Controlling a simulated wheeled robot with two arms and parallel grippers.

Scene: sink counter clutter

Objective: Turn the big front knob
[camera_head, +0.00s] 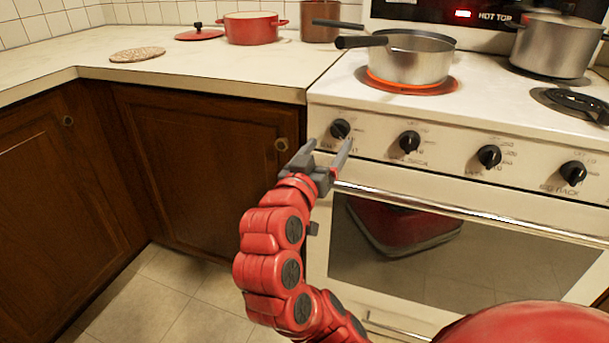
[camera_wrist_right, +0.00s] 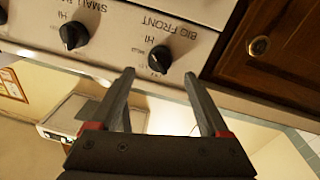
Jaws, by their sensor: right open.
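The big front knob (camera_head: 340,129) is a black knob at the left end of the white stove's front panel. In the right wrist view it is the knob (camera_wrist_right: 160,59) under the label "BIG FRONT", just beyond and between the fingertips. My right gripper (camera_head: 328,147) is open and empty, in front of the panel and slightly below the knob. The fingers (camera_wrist_right: 158,72) point toward the knob, with a gap between them. Contact with the knob cannot be told. My left gripper is not in view.
Other black knobs (camera_head: 410,141) line the panel to the right. The oven handle (camera_head: 450,207) runs below. A saucepan (camera_head: 410,58) sits on a glowing red burner (camera_head: 412,86). A cabinet knob (camera_head: 281,145) is left of my gripper. A red pot (camera_head: 252,29) stands on the counter (camera_head: 205,72).

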